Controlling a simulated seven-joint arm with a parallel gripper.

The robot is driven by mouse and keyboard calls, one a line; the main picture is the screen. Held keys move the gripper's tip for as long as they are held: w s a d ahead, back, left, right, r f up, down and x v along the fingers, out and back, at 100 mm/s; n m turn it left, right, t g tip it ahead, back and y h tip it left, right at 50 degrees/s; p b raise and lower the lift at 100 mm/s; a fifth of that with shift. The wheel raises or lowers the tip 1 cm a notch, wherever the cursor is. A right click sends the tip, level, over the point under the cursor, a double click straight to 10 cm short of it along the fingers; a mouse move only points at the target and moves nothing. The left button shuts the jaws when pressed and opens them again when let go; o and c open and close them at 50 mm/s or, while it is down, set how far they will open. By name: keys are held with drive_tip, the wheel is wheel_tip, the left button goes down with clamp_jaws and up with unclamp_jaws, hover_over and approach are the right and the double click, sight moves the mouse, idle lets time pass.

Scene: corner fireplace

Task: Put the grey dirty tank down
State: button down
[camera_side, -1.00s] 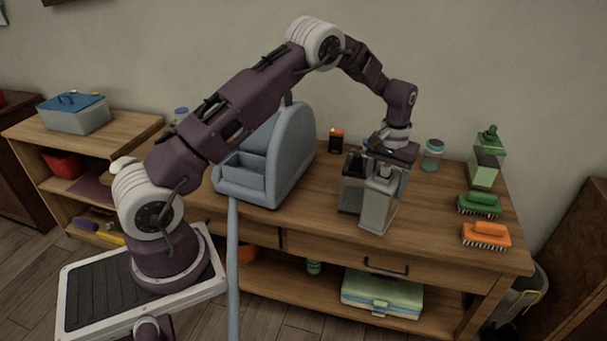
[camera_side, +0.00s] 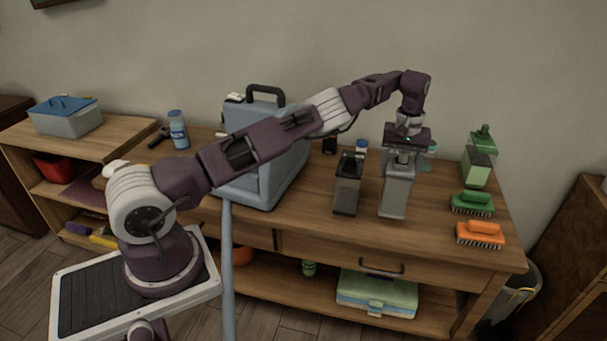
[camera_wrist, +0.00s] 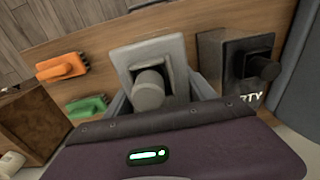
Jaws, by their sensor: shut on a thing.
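A light grey tank (camera_side: 395,195) with a round grey cap stands upright under my gripper (camera_side: 399,162) in the side view. My gripper is shut on it around its upper part. In the wrist view the same tank (camera_wrist: 150,53) sits between the two fingers of my gripper (camera_wrist: 160,97). Its base is at or very close to the bench top; I cannot tell if it touches. A second, darker tank (camera_side: 347,190) with a black top stands just left of it, apart. In the wrist view this dark tank (camera_wrist: 212,55) bears white letters ending in "TY".
A blue-grey machine body (camera_side: 265,170) stands left of the tanks on the wooden bench (camera_side: 310,215). A green bottle (camera_side: 478,165), a green brush (camera_side: 472,204) and an orange brush (camera_side: 480,234) are at the right end. Bare bench lies between the held tank and the brushes.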

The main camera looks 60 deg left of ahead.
drive_tip(key=shift+f, duration=2.35)
drive_tip(key=shift+f, duration=0.1)
drive_tip(key=shift+c, duration=1.6)
unclamp_jaws()
drive_tip(key=shift+f, duration=0.1)
wheel_tip(320, 180, up, 7)
drive_tip(key=shift+f, duration=0.15)
drive_tip(key=shift+s+d+r, duration=0.1)
drive_tip(key=shift+r, duration=0.5)
